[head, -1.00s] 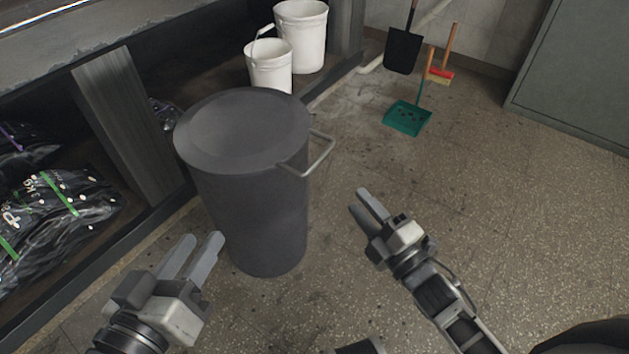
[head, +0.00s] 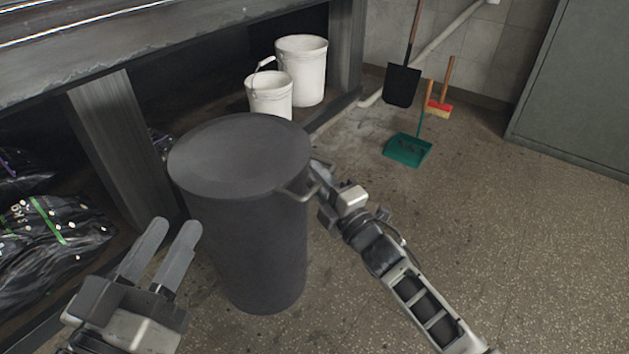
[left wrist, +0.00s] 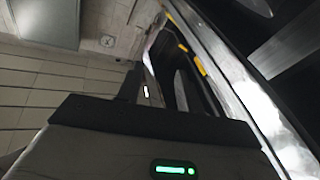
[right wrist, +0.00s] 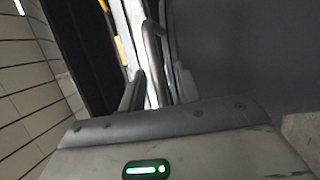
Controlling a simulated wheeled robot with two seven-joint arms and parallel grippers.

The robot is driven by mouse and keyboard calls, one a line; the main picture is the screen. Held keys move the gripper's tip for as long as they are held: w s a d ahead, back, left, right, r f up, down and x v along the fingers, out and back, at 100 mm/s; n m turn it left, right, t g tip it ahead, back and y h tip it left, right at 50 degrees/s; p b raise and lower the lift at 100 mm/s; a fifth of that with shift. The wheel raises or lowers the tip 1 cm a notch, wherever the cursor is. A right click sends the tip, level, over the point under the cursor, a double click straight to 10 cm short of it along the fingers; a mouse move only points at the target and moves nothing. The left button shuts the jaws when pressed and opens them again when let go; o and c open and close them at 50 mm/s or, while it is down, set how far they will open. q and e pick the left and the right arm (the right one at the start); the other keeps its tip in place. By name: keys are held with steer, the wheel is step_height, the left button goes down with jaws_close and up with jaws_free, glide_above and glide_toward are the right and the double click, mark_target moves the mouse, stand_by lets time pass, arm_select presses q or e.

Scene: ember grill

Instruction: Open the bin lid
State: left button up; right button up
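The dark grey round bin (head: 255,255) stands on the floor in the head view, with its flat lid (head: 240,155) lying closed on top. A metal bar handle (head: 294,194) sticks out from the lid's right edge. My right gripper (head: 316,178) is at this handle and partly hides it. In the right wrist view the handle (right wrist: 152,50) runs between the two fingers, which look apart around it; contact is not clear. My left gripper (head: 173,228) is open and empty, left of the bin and near the camera.
Two white buckets (head: 302,72) stand behind the bin under the counter. Black bags (head: 50,240) lie under it at the left. A black shovel (head: 402,86), a green dustpan (head: 407,150) and a red brush (head: 439,106) are at the back wall. The floor at right is clear.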

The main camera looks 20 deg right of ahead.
arm_select(q)
steer(key=shift+w+r, duration=0.1)
steer(key=shift+r, duration=0.3)
arm_select(e)
steer(key=shift+w+a+r, duration=0.1)
steer(key=shift+w+a, duration=0.15)
steer(key=shift+w, duration=0.35)
jaws_close()
arm_select(q)
steer(key=shift+r, duration=0.1)
arm_select(e)
steer(key=shift+r, duration=0.1)
